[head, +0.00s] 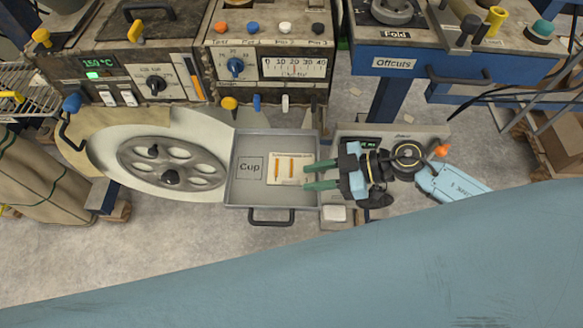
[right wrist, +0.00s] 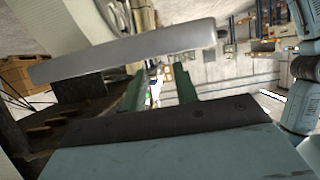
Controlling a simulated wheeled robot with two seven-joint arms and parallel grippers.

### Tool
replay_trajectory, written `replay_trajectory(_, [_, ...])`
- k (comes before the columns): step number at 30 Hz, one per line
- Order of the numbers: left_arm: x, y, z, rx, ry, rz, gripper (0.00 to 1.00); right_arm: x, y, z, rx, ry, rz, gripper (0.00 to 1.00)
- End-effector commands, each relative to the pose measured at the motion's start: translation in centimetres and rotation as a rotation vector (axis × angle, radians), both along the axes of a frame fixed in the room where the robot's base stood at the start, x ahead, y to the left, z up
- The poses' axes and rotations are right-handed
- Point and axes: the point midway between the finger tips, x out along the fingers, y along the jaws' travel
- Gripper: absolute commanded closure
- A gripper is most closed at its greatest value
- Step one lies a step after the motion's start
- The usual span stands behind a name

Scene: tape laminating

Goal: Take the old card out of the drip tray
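The drip tray (head: 255,193) is a shallow grey open box with a front handle, in the middle of the head view. The old card (head: 286,171), cream with small print and orange stripes, lies in its right half. My right gripper (head: 305,177) comes in from the right over the tray's right wall. Its two green fingers are apart, with tips at the card's right edge, covering part of it. In the right wrist view the fingers (right wrist: 160,80) stand apart beside a grey slab-like edge, and no card shows. I cannot tell whether they touch the card. My left gripper is not in view.
A square marked "Cup" (head: 250,168) is on the tray's left floor. A large wheel with holes (head: 172,164) stands left of the tray. A control panel (head: 270,60) with knobs and a dial is behind it. A blue "Offcuts" bench (head: 395,64) stands at the back right.

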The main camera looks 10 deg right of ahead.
Motion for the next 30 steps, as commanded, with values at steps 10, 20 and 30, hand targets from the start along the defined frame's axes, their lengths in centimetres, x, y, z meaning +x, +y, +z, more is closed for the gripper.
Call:
replay_trajectory(10, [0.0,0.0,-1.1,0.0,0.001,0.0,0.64,1.5,3.6,-2.2,0.002,-0.001,0.0,0.7])
replay_trajectory(20, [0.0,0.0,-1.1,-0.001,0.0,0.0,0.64,1.5,3.7,-2.2,0.001,0.0,0.0,0.82])
replay_trajectory(30, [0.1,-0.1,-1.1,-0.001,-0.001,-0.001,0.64,1.4,3.7,-2.2,0.001,0.0,0.0,1.0])
